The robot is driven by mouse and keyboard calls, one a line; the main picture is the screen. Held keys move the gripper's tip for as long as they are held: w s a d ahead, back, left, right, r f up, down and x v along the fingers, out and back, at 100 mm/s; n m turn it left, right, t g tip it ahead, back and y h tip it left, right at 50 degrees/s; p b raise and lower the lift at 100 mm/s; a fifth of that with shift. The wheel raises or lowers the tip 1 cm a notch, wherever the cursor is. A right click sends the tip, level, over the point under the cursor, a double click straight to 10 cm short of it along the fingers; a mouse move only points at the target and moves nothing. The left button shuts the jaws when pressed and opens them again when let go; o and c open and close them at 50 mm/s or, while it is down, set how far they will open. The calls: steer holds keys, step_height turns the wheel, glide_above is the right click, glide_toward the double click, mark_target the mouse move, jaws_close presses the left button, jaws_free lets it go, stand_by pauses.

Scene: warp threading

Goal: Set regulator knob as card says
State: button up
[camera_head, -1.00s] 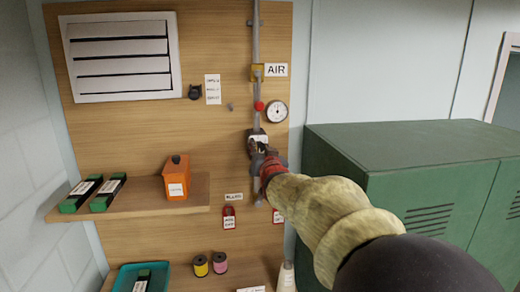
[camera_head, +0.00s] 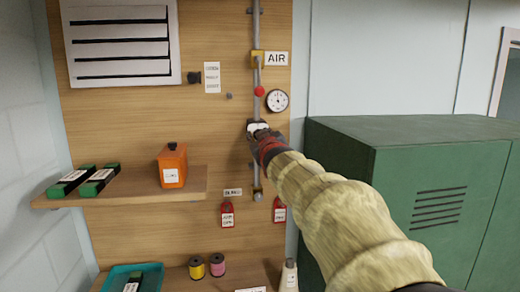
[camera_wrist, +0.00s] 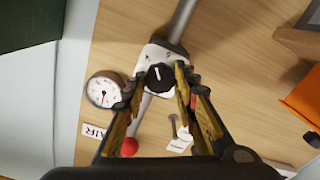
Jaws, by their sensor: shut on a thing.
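The regulator knob (camera_wrist: 159,77) is black with a white pointer line and sits on a white plate (camera_wrist: 150,56) on the grey pipe. My gripper (camera_wrist: 158,86) has its two fingers closed on either side of the knob in the wrist view. In the head view my gripper (camera_head: 259,134) is at the regulator on the pipe and hides the knob. A white card (camera_head: 212,77) hangs on the board at upper left; its print is too small to read. The pressure gauge (camera_head: 277,100) is right of the pipe; it also shows in the wrist view (camera_wrist: 104,90).
Red tags (camera_head: 227,215) hang below. A green cabinet (camera_head: 430,145) stands at right.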

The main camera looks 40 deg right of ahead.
steer(key=shift+n+b, duration=1.05)
steer(key=shift+n, duration=1.15)
steer(key=o, duration=1.2)
steer(key=shift+c, duration=0.2)
steer(key=shift+a, duration=0.1)
steer(key=v, duration=1.2)
steer(key=shift+w+f, duration=0.1)
